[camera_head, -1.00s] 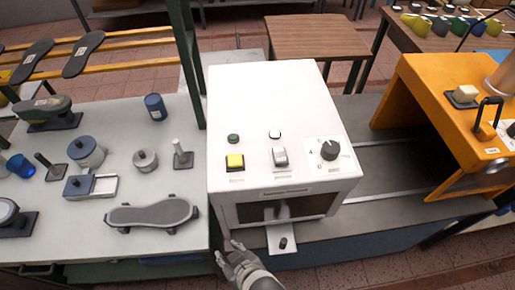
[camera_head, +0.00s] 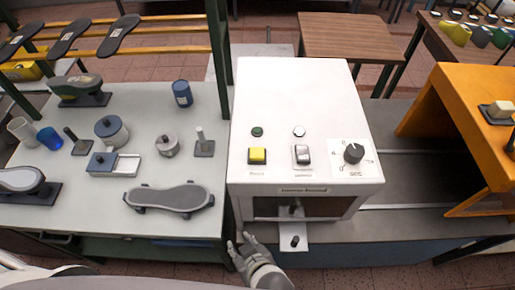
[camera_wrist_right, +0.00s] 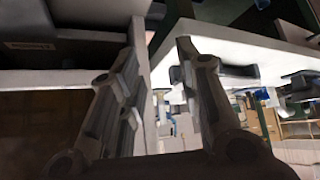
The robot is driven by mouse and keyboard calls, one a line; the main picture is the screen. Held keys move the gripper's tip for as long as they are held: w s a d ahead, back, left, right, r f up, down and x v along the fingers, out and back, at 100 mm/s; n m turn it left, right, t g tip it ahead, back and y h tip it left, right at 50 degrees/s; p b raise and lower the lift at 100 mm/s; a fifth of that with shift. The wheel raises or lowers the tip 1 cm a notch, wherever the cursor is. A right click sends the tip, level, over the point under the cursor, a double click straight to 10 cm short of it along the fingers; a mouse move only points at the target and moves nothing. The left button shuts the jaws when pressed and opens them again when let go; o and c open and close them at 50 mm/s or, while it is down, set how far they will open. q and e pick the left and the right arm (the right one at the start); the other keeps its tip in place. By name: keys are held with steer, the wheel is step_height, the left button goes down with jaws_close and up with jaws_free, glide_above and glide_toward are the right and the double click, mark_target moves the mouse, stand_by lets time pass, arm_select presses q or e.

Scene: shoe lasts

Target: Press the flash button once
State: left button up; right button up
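A white box-shaped machine (camera_head: 300,90) stands in the middle of the head view. Its top carries a square yellow button (camera_head: 257,155) and a grey-white rocker-like switch (camera_head: 302,155), each with a small label too blurred to read. I cannot tell from the labels which is the flash button. My right gripper (camera_head: 242,242) is low in front of the machine's left front corner, below the panel and apart from both controls. In the right wrist view its two fingers (camera_wrist_right: 157,50) are spread with nothing between them. My left gripper is out of view.
A small shelf (camera_head: 294,240) juts from the front opening. A bench (camera_head: 150,100) with several parts is left; an orange machine (camera_head: 455,95) is right.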

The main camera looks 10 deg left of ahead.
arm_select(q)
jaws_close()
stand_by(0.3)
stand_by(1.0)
